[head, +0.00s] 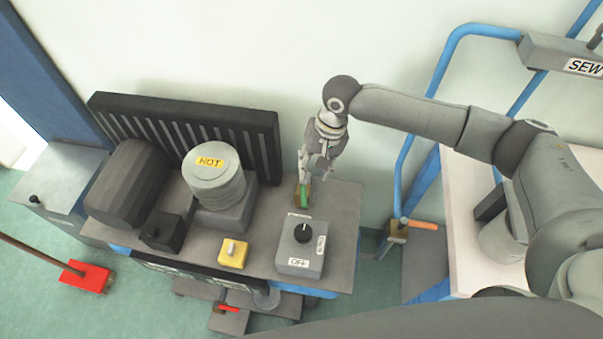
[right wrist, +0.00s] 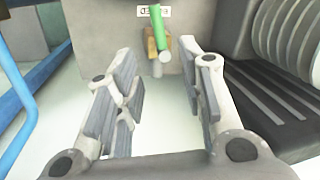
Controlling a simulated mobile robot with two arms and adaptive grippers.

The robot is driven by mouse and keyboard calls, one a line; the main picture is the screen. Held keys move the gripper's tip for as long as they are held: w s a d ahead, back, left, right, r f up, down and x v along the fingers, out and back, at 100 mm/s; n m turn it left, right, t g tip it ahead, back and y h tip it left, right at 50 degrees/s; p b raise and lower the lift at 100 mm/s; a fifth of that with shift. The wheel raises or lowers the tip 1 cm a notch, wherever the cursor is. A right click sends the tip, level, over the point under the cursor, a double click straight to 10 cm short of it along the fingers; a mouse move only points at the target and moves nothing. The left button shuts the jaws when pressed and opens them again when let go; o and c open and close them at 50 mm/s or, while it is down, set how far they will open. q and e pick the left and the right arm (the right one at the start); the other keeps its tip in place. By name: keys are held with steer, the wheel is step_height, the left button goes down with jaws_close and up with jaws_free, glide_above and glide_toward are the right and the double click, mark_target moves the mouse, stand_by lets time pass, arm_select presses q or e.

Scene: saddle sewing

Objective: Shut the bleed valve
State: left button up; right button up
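A small valve with a green lever handle (head: 305,196) and a brass body stands at the back right of the grey machine top, behind the control box. In the right wrist view its green handle (right wrist: 159,32) and brass body (right wrist: 150,48) show beyond the fingertips, with a partly covered label beside them. I cannot read a name that marks it as the bleed valve. My right gripper (head: 313,173) reaches down just over this valve. In the right wrist view its fingers (right wrist: 167,78) are spread with nothing between them. My left gripper is not in view.
A grey control box (head: 301,258) with a black knob and a yellow switch box (head: 234,254) stand in front. A ribbed pot marked HOT (head: 211,177) is to the left. An orange-handled valve (head: 399,233) sits lower right, a red lever (head: 228,309) below.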

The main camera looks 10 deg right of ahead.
glide_above(304, 193)
steer(key=d, duration=0.1)
step_height(304, 193, down, 6)
steer(key=shift+s+f, duration=0.15)
steer(key=f, duration=0.2)
steer(key=shift+w+a+f, duration=0.2)
steer(key=shift+f, duration=0.1)
steer(key=shift+a+f, duration=0.1)
steer(key=shift+f, duration=0.55)
steer(key=shift+c, duration=0.5)
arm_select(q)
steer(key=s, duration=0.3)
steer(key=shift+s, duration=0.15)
arm_select(e)
jaws_close()
